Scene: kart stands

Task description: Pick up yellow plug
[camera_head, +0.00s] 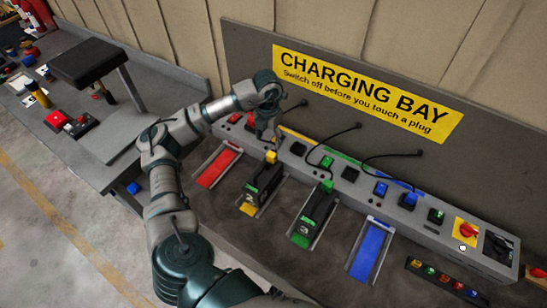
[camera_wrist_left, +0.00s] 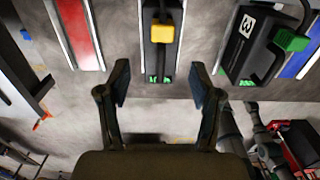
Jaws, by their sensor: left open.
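The yellow plug (camera_head: 270,156) sits at the back end of a black battery unit (camera_head: 262,182) in the yellow-marked bay. In the left wrist view the yellow plug (camera_wrist_left: 163,34) is at the top centre, with a black cable on it. My left gripper (camera_head: 266,136) points down just above the plug. In the wrist view my left gripper (camera_wrist_left: 160,84) is open, its fingers apart with nothing between them. The plug shows beyond the fingertips, roughly centred between them. My right gripper is not in view.
A green plug (camera_wrist_left: 291,40) on a second battery unit (camera_head: 308,221) is to the right. Red (camera_head: 219,167) and blue (camera_head: 371,250) bays are empty. A grey switch console (camera_head: 345,187) runs behind the bays, with loose black cables above. A red rotary switch (camera_head: 467,231) is far right.

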